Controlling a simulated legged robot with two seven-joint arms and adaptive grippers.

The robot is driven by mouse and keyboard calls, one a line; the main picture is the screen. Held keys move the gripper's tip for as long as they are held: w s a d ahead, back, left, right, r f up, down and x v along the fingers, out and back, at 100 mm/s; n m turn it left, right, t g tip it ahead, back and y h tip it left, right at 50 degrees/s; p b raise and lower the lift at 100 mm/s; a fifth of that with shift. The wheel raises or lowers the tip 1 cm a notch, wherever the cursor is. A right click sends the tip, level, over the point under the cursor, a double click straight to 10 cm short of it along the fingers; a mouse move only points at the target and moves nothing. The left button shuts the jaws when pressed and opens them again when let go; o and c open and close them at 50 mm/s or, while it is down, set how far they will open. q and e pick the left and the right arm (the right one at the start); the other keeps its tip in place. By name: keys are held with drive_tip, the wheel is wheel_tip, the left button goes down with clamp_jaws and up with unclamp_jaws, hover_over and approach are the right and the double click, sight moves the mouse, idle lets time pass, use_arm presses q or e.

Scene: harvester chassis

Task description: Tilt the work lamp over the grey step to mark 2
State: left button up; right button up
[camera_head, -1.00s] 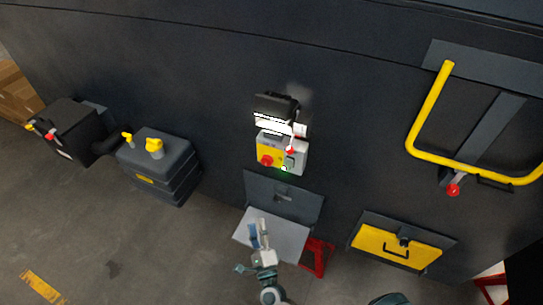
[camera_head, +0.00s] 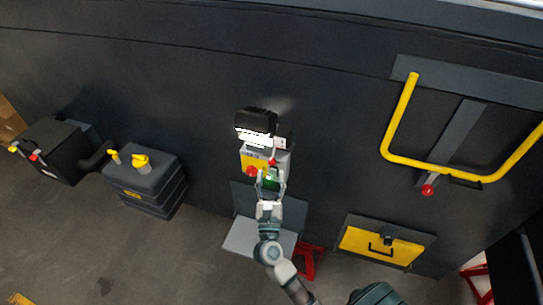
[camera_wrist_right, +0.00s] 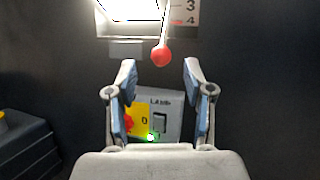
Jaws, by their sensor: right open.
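The work lamp (camera_head: 256,122) is a black lamp with a lit white face on the dark wall, above the grey step (camera_head: 252,238). In the wrist view its bright face (camera_wrist_right: 130,8) is cut off at the top. A pale lever ending in a red ball (camera_wrist_right: 162,56) hangs beside it. A scale plate (camera_wrist_right: 187,14) shows 3 and 4; other marks are out of view or hidden. My right gripper (camera_head: 270,178) is open below the lamp. In the wrist view its blue-padded fingertips (camera_wrist_right: 159,68) stand either side of the ball's line, apparently not touching it. My left gripper is not in view.
A lamp switch box (camera_wrist_right: 158,112) with a yellow panel, red knob and green light sits below the lever. A yellow rail (camera_head: 395,120) and yellow hatch (camera_head: 388,247) are to the right. A grey tank (camera_head: 146,182) and black box (camera_head: 56,150) stand left.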

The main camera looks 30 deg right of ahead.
sight(272, 160)
drive_tip(key=p+x, duration=0.1)
drive_tip(key=x, duration=0.4)
drive_tip(key=shift+w+d, duration=0.2)
drive_tip(key=shift+d, duration=0.05)
clamp_jaws()
